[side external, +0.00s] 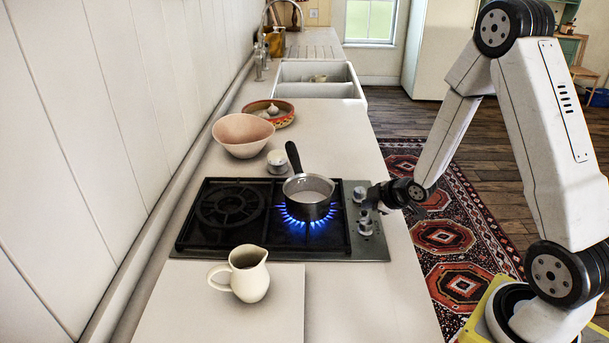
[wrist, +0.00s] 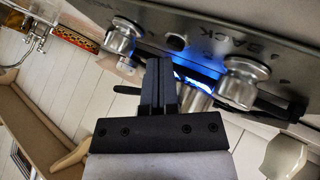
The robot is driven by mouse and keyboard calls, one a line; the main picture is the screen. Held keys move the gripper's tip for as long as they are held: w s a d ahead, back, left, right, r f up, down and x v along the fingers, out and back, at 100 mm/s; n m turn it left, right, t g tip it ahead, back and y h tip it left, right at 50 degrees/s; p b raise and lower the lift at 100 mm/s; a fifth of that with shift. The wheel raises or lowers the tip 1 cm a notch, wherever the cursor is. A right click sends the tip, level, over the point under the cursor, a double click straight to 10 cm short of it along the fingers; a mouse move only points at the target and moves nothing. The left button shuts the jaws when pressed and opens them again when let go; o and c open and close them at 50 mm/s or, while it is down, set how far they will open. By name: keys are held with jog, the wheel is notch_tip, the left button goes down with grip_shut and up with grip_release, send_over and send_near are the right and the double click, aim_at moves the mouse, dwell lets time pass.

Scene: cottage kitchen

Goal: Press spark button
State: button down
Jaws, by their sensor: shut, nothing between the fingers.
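The hob's steel control panel (side external: 370,244) runs along the right side of the hob, with two knobs (side external: 360,194) (side external: 365,228). In the wrist view the knobs (wrist: 121,38) (wrist: 242,82) stand either side of my fingers. A small dark oval (wrist: 203,41) on the panel between them may be the spark button; I cannot be sure. My gripper (side external: 376,196) is at the panel's right edge, shut and empty. Its fingertips (wrist: 160,62) point at the panel between the knobs. I cannot tell whether they touch it. A blue flame (side external: 306,218) burns under the saucepan.
The saucepan (side external: 308,203) of pale liquid sits on the lit burner, handle pointing to the back. A cream jug (side external: 249,274) stands in front of the hob. A pink bowl (side external: 240,135), a small white pot (side external: 277,161) and a patterned dish (side external: 268,111) stand behind it.

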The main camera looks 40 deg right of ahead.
jog(key=shift+r, duration=0.15)
jog(key=shift+r, duration=2.9)
jog(key=s+a+r+m+g, duration=0.1)
jog(key=s+a+m+g, duration=0.5)
jog(key=s+a, duration=0.6)
jog(key=shift+a+r+m+g, duration=0.35)
jog(key=shift+a+m, duration=0.4)
jog(key=shift+m, duration=0.45)
